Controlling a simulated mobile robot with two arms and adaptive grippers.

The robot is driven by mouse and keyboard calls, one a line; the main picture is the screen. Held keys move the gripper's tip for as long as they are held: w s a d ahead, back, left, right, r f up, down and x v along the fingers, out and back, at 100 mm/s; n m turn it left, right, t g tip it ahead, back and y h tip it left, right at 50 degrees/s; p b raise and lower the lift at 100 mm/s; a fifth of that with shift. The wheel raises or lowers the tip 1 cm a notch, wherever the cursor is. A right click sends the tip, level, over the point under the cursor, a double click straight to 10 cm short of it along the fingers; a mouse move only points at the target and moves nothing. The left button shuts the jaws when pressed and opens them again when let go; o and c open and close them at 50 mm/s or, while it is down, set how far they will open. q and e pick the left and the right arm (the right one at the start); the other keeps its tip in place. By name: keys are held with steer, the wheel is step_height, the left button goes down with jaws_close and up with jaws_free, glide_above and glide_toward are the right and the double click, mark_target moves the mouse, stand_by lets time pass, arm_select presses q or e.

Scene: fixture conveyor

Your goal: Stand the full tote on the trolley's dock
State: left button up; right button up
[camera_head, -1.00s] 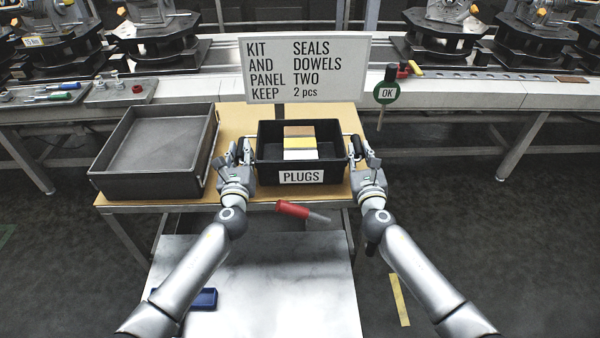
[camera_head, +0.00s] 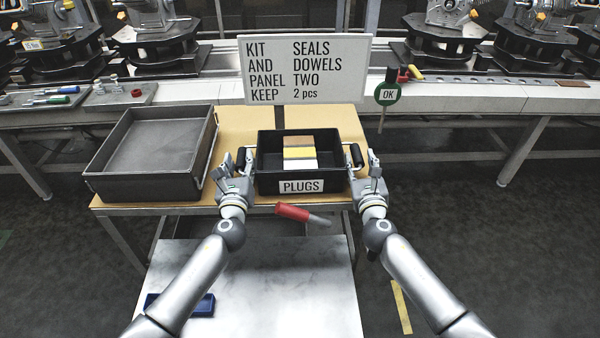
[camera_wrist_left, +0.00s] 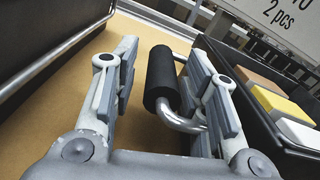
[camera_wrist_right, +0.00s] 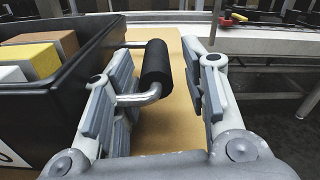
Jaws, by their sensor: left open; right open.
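The full tote (camera_head: 268,180) is black, carries a PLUGS label and holds brown, yellow and white blocks. It stands upright on the tan-topped table (camera_head: 240,118). My left gripper (camera_head: 236,164) is open beside its left handle. In the left wrist view the black handle grip (camera_wrist_left: 160,78) lies between the spread fingers, with a gap on the left. My right gripper (camera_head: 366,166) is open at the right handle; in the right wrist view that grip (camera_wrist_right: 157,66) lies between the spread fingers, with a gap on the right. I cannot tell which surface is the trolley's dock.
An empty grey tray (camera_head: 110,182) stands left of the tote. A sign (camera_head: 325,60) and an OK marker (camera_head: 388,94) stand behind. A red-handled tool (camera_head: 293,212) and blue item (camera_head: 190,304) lie nearer me, by the pale marbled surface (camera_head: 270,285). The conveyor (camera_head: 450,90) runs across the back.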

mark_target(240, 174)
arm_select(q)
steer(key=s, duration=0.7)
steer(key=shift+s+d+f, duration=0.1)
steer(key=shift+s+d, duration=0.05)
steer(key=shift+d, duration=0.2)
arm_select(e)
steer(key=shift+s+a, duration=0.1)
steer(key=shift+a, duration=0.05)
arm_select(q)
steer(key=shift+s, duration=0.1)
arm_select(e)
steer(key=s, duration=1.2)
steer(key=shift+d, duration=0.45)
